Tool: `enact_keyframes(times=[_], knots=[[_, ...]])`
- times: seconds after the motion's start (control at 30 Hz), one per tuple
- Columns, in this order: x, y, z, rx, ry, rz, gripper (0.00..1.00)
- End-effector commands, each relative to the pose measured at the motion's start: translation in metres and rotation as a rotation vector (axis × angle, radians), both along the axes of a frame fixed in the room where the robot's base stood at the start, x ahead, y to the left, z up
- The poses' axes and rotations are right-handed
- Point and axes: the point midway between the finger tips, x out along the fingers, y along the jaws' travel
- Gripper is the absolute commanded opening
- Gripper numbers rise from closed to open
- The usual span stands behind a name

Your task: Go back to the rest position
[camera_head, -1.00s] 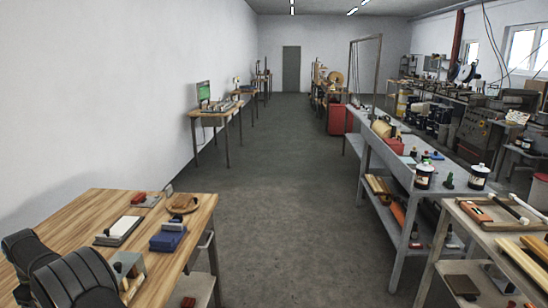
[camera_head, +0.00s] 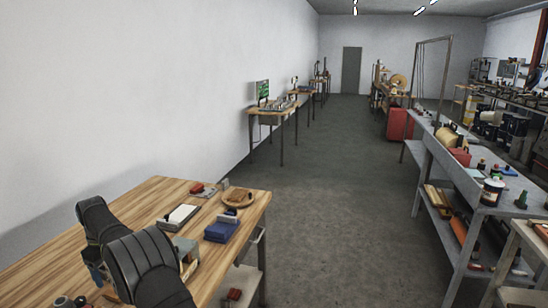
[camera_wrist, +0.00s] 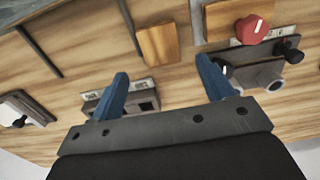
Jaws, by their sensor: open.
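My gripper (camera_wrist: 162,66) is open in the wrist view, with its two blue fingers spread apart and nothing between them. Below the fingers is the wooden bench top (camera_wrist: 175,105). A wooden block (camera_wrist: 158,43) lies beyond the gap between the fingertips. A grey device (camera_wrist: 140,98) shows partly behind the left finger. A grey fixture with a round opening (camera_wrist: 262,76) is beside the right finger. In the head view my black-covered arm is over the near bench at lower left; the gripper there is mostly hidden.
The wooden bench (camera_head: 160,195) carries a white-topped block (camera_head: 178,216), a blue box (camera_head: 221,229), a round wooden tray (camera_head: 238,198) and a red-topped item (camera_head: 202,189). A red knob (camera_wrist: 252,29) shows in the wrist view. Grey shelving (camera_head: 440,165) stands right; the aisle floor (camera_head: 330,180) is clear.

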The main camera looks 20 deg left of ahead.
Motion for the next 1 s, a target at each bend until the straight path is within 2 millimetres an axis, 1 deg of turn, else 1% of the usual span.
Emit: enact_keyframes(times=[0.03, 0.3, 0.33, 0.37, 0.4, 0.87, 1.0], knots=[[0.000, -0.001, -0.012, -0.003, 0.002, 0.000, 0.74], [-0.001, -0.001, -0.067, -0.003, 0.002, 0.000, 0.74], [-0.001, -0.001, -0.073, -0.004, 0.002, 0.000, 0.74], [0.000, 0.000, -0.072, 0.000, 0.000, 0.000, 0.74], [0.000, 0.001, -0.058, 0.005, -0.002, 0.000, 0.74], [0.000, 0.001, 0.035, 0.003, -0.001, 0.000, 0.74], [-0.002, -0.015, 0.036, -0.001, 0.000, -0.008, 0.74]])
